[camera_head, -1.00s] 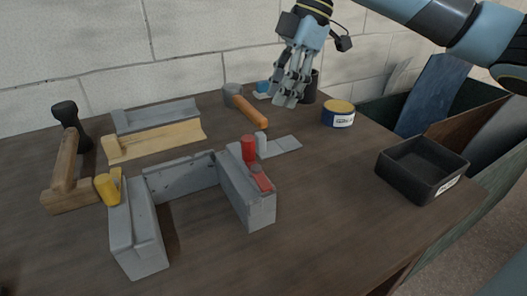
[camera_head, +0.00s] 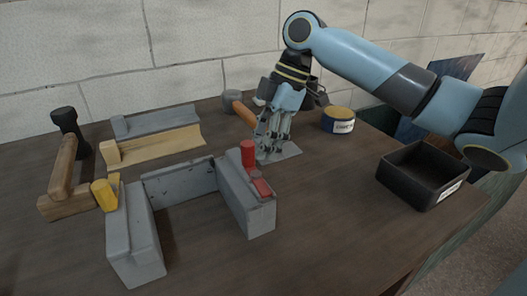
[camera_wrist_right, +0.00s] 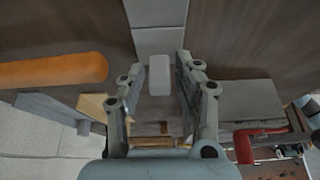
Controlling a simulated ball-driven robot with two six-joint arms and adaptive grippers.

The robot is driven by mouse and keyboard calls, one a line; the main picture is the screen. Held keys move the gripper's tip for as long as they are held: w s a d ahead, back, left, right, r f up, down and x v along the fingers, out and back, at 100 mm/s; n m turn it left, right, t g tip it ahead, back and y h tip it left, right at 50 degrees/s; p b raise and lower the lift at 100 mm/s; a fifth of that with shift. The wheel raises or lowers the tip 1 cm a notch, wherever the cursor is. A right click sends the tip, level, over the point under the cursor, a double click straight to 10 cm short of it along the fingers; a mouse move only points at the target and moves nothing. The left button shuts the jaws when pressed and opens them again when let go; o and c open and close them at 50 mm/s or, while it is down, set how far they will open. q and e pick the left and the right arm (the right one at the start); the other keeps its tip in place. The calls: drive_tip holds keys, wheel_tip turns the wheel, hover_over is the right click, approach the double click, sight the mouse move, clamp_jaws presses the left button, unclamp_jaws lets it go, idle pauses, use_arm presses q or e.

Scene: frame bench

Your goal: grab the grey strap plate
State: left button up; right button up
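The grey strap plate (camera_head: 290,153) lies flat on the bench, just right of the red clamp on the grey frame. In the right wrist view its flat part (camera_wrist_right: 156,14) runs up to the top edge, and its pale upright block (camera_wrist_right: 159,76) stands between my fingers. My right gripper (camera_head: 268,148) points down over the plate and hides part of it. In the wrist view the right gripper (camera_wrist_right: 158,88) is open, with a gap on each side of the block. My left gripper is not in view.
The grey frame with a red clamp (camera_head: 249,154) stands close left of the right gripper. A hammer's orange handle (camera_head: 243,112) is just behind. A blue-and-yellow tin (camera_head: 338,120) and a black tray (camera_head: 423,176) are to the right. The front right bench is clear.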

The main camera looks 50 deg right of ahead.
clamp_jaws()
drive_tip(key=shift+r, duration=0.15)
